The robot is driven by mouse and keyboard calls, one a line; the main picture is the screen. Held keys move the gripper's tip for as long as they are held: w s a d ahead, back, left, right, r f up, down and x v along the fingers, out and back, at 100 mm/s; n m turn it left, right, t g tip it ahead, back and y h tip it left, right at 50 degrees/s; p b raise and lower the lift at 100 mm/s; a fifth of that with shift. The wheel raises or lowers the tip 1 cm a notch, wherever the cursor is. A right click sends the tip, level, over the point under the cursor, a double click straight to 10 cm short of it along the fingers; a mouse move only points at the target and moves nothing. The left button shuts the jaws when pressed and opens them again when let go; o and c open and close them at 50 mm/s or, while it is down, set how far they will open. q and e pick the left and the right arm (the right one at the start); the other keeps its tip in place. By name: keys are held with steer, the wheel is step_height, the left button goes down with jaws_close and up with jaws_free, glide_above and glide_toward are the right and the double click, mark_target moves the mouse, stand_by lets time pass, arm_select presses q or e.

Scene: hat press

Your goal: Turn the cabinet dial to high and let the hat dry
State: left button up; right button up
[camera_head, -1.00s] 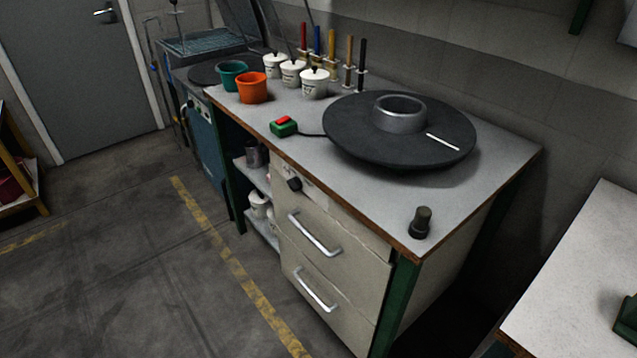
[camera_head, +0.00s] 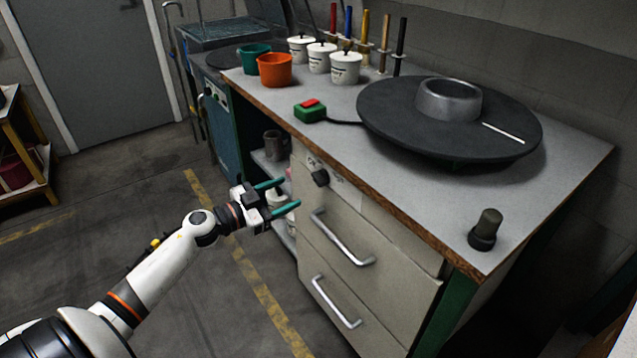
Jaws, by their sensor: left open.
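The cabinet dial (camera_head: 320,178) is a small black knob on the upper front of the cream cabinet (camera_head: 385,225), just below the worktop edge. My left gripper (camera_head: 283,197) has teal fingertips, is open and empty, and is to the left of the dial and slightly lower, apart from it. The dial's setting is too small to read. No hat can be made out. A large dark round disc with a grey metal ring (camera_head: 448,115) stands on the worktop. My right gripper is not in view.
Two silver drawer handles (camera_head: 342,240) stick out below the dial. A green box with a red switch (camera_head: 310,110), an orange pot (camera_head: 275,70), several white lidded pots and a dark knob (camera_head: 486,230) stand on the worktop (camera_head: 420,190).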

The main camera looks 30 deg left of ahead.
mark_target(315, 181)
arm_select(q)
steer(key=x, duration=0.7)
steer(key=shift+w+f, duration=0.1)
steer(key=shift+w, duration=0.25)
steer(key=shift+w+d+b, duration=0.25)
steer(key=shift+w+b, duration=0.05)
steer(key=shift+w, duration=0.25)
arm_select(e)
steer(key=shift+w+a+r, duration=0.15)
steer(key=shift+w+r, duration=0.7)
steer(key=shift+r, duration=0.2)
arm_select(q)
steer(key=c, duration=1)
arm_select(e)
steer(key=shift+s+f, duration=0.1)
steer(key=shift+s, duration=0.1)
